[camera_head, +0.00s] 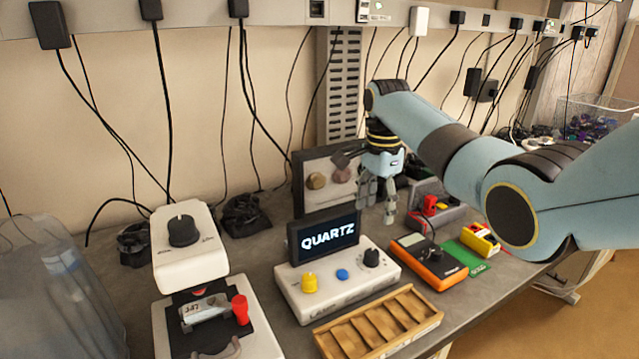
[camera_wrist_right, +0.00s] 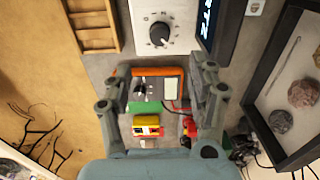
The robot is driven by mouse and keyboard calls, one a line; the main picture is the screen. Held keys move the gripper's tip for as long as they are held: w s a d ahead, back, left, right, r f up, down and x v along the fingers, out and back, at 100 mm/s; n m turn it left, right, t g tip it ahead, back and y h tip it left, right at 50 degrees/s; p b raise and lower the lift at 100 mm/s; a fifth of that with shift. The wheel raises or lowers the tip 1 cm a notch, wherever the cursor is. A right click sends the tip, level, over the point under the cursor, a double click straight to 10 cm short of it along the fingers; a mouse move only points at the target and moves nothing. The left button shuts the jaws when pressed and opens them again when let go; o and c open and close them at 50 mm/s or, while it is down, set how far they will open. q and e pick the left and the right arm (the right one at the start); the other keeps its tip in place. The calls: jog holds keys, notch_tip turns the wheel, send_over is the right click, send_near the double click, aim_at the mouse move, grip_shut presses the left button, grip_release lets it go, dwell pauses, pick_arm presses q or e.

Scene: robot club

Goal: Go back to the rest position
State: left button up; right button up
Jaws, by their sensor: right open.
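My right gripper (camera_head: 377,200) hangs from the pale blue arm that comes in from the right. It is above the back of the bench, near the framed display box. In the right wrist view its two fingers (camera_wrist_right: 152,85) are spread apart with nothing between them. My left gripper is in neither view.
A white console (camera_head: 340,290) with a "QUARTZ" screen (camera_head: 328,236) stands mid-bench. A wooden tray (camera_head: 378,322) lies in front. A white machine (camera_head: 190,265) stands left. The framed box (camera_head: 312,181) leans at the back. Cables hang along the wall.

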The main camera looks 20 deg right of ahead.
jog(key=s+a+f+n, duration=0.1)
jog(key=s+f+n, duration=0.1)
jog(key=s, duration=0.3)
jog(key=s+a+f+n+t, duration=0.1)
jog(key=s+a+f+n, duration=0.1)
jog(key=s, duration=0.4)
jog(key=s+a+f+n+h, duration=0.1)
jog(key=s+f+n, duration=0.3)
jog(key=s+n, duration=0.1)
jog(key=shift+s+a+f+t, duration=0.25)
jog(key=shift+s+a+t, duration=0.05)
jog(key=shift+t, duration=0.1)
jog(key=s+a+r+n+t, duration=0.1)
jog(key=s+a+r+n, duration=0.15)
jog(key=s+n, duration=0.45)
jog(key=s+a+r+n+t, duration=0.15)
jog(key=s+r, duration=0.25)
jog(key=s, duration=0.8)
notch_tip(320, 180, down, 41)
jog(key=s+d+g+b, duration=0.2)
jog(key=s+d+b, duration=0.1)
jog(key=b, duration=1)
jog(key=s+f+b, duration=0.4)
jog(key=s+f, duration=0.4)
jog(key=f, duration=0.3)
jog(key=s+f+g+b, duration=0.1)
jog(key=s+f+b, duration=0.3)
jog(key=s+f, duration=0.5)
notch_tip(320, 180, down, 2)
jog(key=shift+d, duration=0.2)
